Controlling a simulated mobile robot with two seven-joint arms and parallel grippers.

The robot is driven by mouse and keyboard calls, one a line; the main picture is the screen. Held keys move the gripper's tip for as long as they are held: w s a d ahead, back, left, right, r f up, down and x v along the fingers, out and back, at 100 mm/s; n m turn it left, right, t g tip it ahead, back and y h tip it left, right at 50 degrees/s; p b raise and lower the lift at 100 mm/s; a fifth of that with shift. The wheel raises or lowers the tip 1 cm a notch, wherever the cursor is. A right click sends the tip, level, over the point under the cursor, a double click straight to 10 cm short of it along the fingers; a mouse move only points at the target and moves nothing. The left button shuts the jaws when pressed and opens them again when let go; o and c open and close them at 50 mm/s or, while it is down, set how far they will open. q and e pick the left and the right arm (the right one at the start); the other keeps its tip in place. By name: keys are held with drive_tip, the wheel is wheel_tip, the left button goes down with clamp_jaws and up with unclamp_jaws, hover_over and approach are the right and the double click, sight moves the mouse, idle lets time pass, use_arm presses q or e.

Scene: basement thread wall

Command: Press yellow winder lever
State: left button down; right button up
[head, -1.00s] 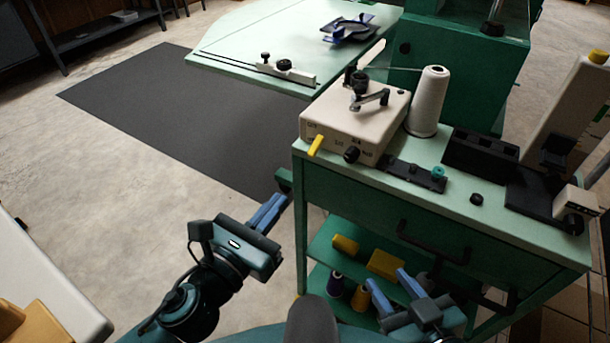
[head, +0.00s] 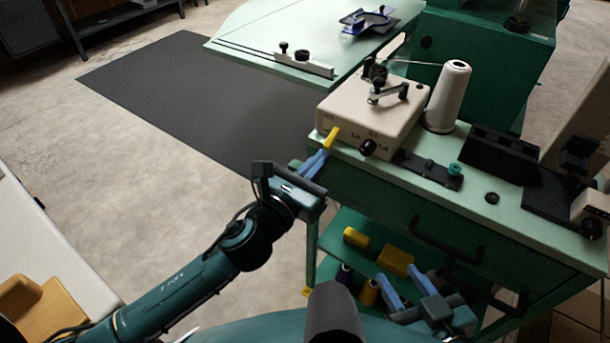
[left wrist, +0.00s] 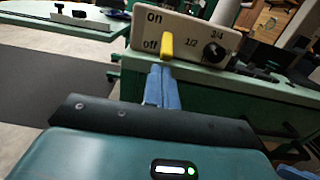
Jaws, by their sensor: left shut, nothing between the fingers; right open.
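The yellow winder lever (head: 331,138) sticks out of the front left of the cream winder box (head: 372,112) on the green cabinet top. In the left wrist view the lever (left wrist: 167,45) stands beside the "off" mark, below "on". My left gripper (head: 318,158) is shut and empty, its blue fingertips just below the lever tip. In the left wrist view the fingertips (left wrist: 162,72) are right under the lever; I cannot tell whether they touch. My right gripper (head: 405,285) is open and empty, low in front of the cabinet's shelf.
A white thread cone (head: 448,97) stands right of the box. A black knob (head: 367,147) is on the box front. A drawer handle (head: 445,240) juts from the cabinet. Yellow blocks (head: 397,262) and spools lie on the shelf. The floor mat (head: 200,95) at left is clear.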

use_arm(q)
drive_tip(key=shift+w+d, duration=0.2)
drive_tip(key=shift+w, duration=0.1)
